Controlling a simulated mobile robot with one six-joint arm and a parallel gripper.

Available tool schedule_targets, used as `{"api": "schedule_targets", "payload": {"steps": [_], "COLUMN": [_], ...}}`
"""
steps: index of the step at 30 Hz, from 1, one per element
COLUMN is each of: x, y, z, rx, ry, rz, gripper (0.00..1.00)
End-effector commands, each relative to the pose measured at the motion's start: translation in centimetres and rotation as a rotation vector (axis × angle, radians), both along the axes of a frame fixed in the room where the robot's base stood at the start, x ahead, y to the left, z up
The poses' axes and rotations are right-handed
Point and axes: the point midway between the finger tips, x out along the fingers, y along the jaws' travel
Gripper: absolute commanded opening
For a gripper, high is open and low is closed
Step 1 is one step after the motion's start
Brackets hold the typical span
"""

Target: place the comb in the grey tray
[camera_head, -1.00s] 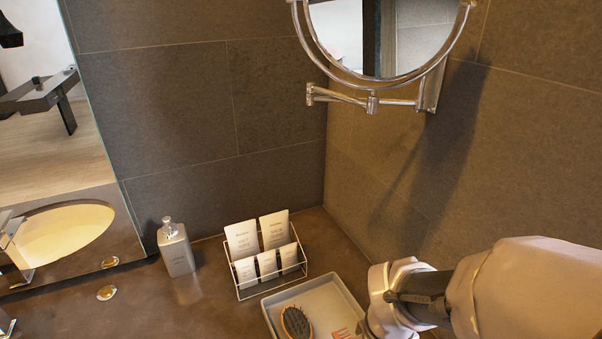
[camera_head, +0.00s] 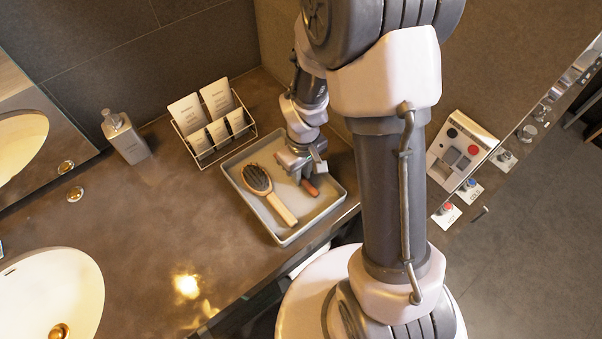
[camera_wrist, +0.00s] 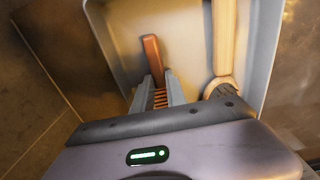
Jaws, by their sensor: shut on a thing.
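The comb (camera_head: 310,188) is reddish-brown, with a plain handle and a row of teeth. It is within the outline of the grey tray (camera_head: 335,201). My gripper (camera_head: 299,173) points down into the tray and is shut on the comb. In the wrist view, the comb's toothed part sits between the two fingers (camera_wrist: 158,92) and its handle (camera_wrist: 152,58) sticks out beyond them. The comb looks low, at or close to the tray floor; I cannot tell whether it touches. Part of the comb is hidden by my fingers.
A wooden hairbrush (camera_head: 258,181) lies in the tray, left of the comb. A wire rack of cards (camera_head: 213,124) stands behind the tray, and a soap dispenser (camera_head: 124,137) left of it. A sink (camera_head: 50,290) is at lower left. Counter between sink and tray is clear.

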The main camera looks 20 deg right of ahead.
Motion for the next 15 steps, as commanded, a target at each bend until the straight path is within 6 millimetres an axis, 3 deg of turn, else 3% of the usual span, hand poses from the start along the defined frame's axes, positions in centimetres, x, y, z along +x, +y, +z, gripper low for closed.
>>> {"api": "schedule_targets", "payload": {"steps": [10, 11, 12, 14, 15], "x": [0.01, 0.0, 0.01, 0.0, 0.0], "y": [-0.01, -0.01, -0.01, -0.01, -0.01], "z": [-0.52, -0.45, -0.39, -0.36, -0.36], "rx": [0.0, 0.0, 0.0, -0.001, -0.001], "ry": [-0.001, -0.001, -0.001, -0.001, -0.001], "rz": [0.0, 0.0, 0.0, 0.0, 0.0], "gripper": [0.0, 0.21, 0.29, 0.39, 0.39]}}
